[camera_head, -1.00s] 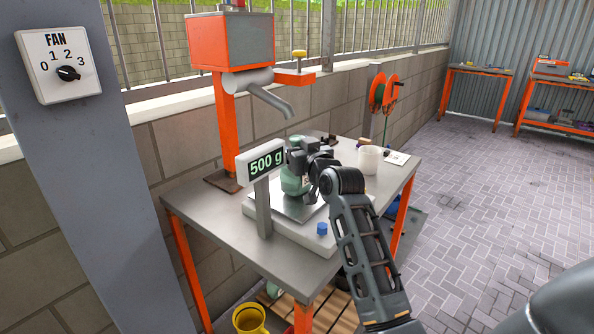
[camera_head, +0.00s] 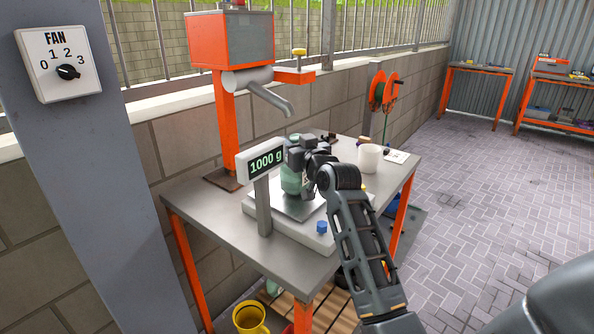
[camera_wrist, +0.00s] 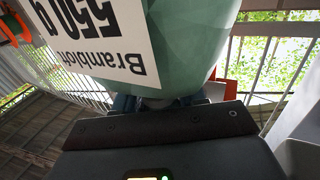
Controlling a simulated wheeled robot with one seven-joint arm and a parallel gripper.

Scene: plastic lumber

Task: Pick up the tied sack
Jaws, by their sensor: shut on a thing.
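The tied sack (camera_head: 291,181) is pale green and stands on the metal plate of the scale (camera_head: 303,206) in the head view. In the wrist view the sack (camera_wrist: 190,45) fills the upper middle, with a white label reading "Bramblot" and "550 g" upside down. My gripper (camera_head: 300,157) is at the sack's upper part, shut on it; its fingers are mostly hidden in both views. The scale's display (camera_head: 261,161) reads 1000 g. My wrist and arm hide the sack's right side in the head view.
A white cup (camera_head: 370,158) stands right of the scale on the grey table (camera_head: 205,215). An orange press with a spout (camera_head: 270,99) stands behind. A fan dial (camera_head: 68,73) is on the left post. A yellow bucket (camera_head: 250,318) is below the table.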

